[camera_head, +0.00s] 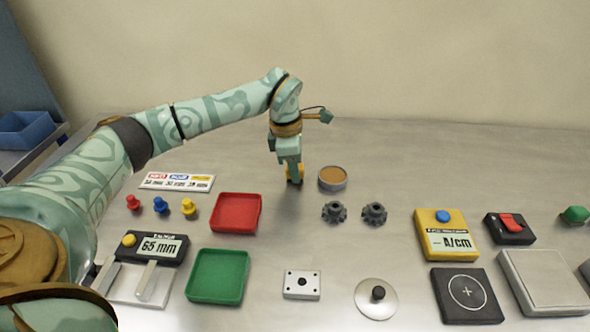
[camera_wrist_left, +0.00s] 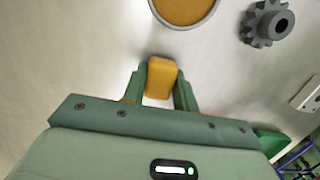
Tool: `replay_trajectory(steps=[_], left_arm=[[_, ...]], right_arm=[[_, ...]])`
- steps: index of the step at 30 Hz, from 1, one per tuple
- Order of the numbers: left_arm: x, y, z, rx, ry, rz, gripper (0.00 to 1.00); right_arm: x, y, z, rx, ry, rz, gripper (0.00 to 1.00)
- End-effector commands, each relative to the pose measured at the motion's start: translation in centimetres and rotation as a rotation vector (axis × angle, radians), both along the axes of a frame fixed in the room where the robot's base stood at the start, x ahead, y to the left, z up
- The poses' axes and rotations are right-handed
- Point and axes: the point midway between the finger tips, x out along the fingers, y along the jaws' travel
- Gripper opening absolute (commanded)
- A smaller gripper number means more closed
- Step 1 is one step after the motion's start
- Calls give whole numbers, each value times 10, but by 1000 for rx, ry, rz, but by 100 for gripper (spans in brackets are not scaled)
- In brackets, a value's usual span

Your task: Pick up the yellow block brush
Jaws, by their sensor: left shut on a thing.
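The yellow block brush (camera_wrist_left: 161,78) sits between the two fingers of my left gripper (camera_wrist_left: 160,88) in the left wrist view. In the head view a small part of the brush (camera_head: 294,174) shows at the fingertips of my left gripper (camera_head: 291,172), just left of the round tin. The left gripper is shut on the brush and points down. I cannot tell whether the brush still touches the table. My right gripper is in neither view.
The round tin with brown content (camera_head: 332,178) stands close right of the left gripper. Two dark gears (camera_head: 334,212) lie in front. A red tray (camera_head: 236,213) and green tray (camera_head: 218,276) lie front left. The table behind the gripper is clear.

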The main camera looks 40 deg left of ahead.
Motion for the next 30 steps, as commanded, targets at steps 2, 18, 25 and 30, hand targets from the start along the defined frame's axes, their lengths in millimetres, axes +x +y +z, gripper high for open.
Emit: replay_trajectory(steps=[2,18,25,30], left_arm=[[0,0,3,1,-1,0,6],[-65,-21,104,2,-4,-4,6],[-113,-38,123,1,-2,-2,6],[-129,-44,130,0,-2,-1,6]], right_arm=[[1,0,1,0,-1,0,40],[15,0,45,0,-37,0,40],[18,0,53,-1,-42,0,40],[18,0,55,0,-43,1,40]])
